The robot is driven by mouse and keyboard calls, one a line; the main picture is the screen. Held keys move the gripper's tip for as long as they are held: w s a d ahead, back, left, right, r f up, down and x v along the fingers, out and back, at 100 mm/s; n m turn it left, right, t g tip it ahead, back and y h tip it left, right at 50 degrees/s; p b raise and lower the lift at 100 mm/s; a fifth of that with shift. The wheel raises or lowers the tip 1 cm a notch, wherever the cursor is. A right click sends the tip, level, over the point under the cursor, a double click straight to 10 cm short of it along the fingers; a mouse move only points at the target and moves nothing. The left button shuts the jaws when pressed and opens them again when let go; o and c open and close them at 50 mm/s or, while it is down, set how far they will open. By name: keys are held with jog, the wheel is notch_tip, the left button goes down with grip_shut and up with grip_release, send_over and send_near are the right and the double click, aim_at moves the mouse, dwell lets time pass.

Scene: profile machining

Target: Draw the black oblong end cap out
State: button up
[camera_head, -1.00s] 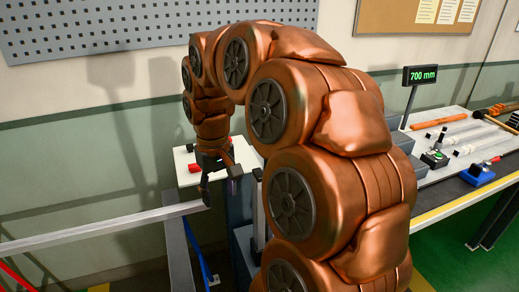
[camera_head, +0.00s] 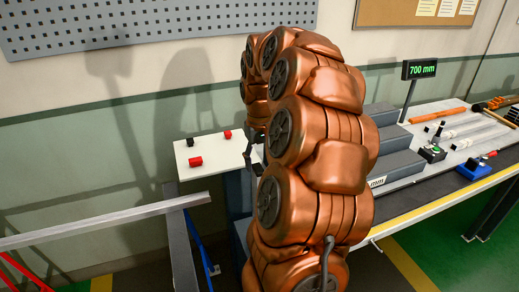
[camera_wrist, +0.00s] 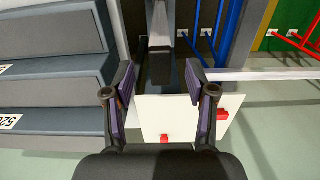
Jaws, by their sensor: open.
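A small black piece (camera_head: 190,142), too small to make out its exact shape, is on the white board (camera_head: 218,152) in the head view. It cannot be picked out in the wrist view. The board also shows in the wrist view (camera_wrist: 185,122), beyond my fingers. My gripper (camera_wrist: 161,75) is open with nothing between its fingers. In the head view my arm hides most of the gripper, at the board's right edge.
Two red pieces (camera_head: 195,162) (camera_head: 228,134) are on the board. A pale metal profile (camera_head: 100,232) ends just below the board. Grey steps (camera_wrist: 50,80) stand close on the left in the wrist view. A bench with tools (camera_head: 455,150) is at the right.

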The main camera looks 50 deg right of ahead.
aim_at(259, 170)
jog(key=shift+f+p, duration=0.4)
jog(key=shift+f, duration=1.4)
jog(key=shift+c, duration=0.4)
grip_shut()
jog(key=shift+o, duration=0.4)
grip_release()
